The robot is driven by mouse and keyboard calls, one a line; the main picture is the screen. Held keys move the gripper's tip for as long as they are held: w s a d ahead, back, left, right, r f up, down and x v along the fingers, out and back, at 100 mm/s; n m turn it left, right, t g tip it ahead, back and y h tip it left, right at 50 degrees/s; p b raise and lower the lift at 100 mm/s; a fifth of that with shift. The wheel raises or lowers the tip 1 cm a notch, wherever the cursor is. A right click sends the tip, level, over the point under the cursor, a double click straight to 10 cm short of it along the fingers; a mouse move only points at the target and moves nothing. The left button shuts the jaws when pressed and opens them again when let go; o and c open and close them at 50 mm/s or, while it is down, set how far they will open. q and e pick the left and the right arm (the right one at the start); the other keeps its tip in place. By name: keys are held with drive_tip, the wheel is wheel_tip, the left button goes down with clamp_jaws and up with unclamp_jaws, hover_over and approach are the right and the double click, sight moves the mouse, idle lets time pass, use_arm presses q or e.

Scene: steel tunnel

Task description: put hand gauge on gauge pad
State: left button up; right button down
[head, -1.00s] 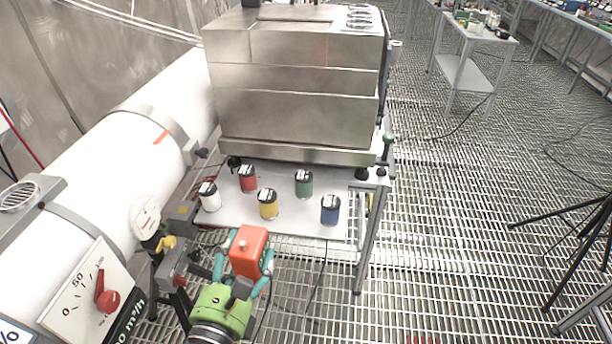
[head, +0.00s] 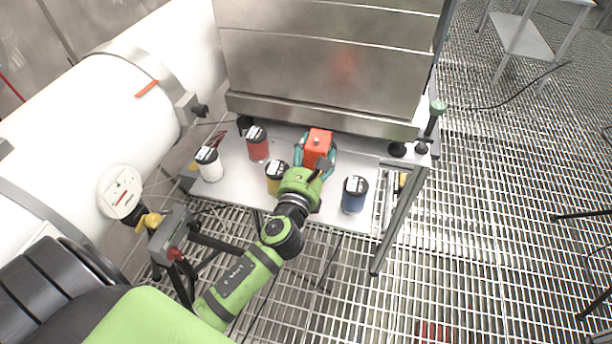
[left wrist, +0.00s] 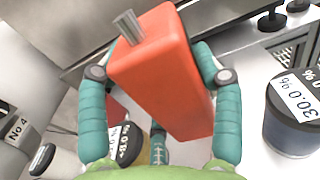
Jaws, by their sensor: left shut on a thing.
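The hand gauge, taken to be the orange-red box with a short grey stub on top (head: 318,143), is between the teal fingers of my left gripper (head: 316,153). The gripper is shut on it, over the shelf behind the yellow and blue jars. In the left wrist view the gauge (left wrist: 168,85) is tilted between the two fingers. Whether its lower end touches the shelf is hidden. I cannot make out a gauge pad in either view. The green jar is not visible now. My right gripper is not in view.
On the light shelf (head: 232,188) stand a white jar (head: 209,166), a red jar (head: 258,149), a yellow jar (head: 275,184) and a blue jar (head: 353,200). A large steel cabinet (head: 320,70) rises behind. A round dial (head: 121,192) and white pipe lie left.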

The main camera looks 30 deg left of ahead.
use_arm(q)
drive_tip(key=shift+f, duration=0.8)
drive_tip(key=shift+w+f+b, duration=0.15)
drive_tip(key=shift+f+b, duration=0.15)
drive_tip(key=shift+b, duration=0.05)
drive_tip(key=shift+f+b, duration=0.9)
drive_tip(key=shift+f, duration=0.8)
drive_tip(key=shift+f, duration=0.2)
drive_tip(key=o, duration=1.3)
drive_tip(key=shift+o, duration=0.2)
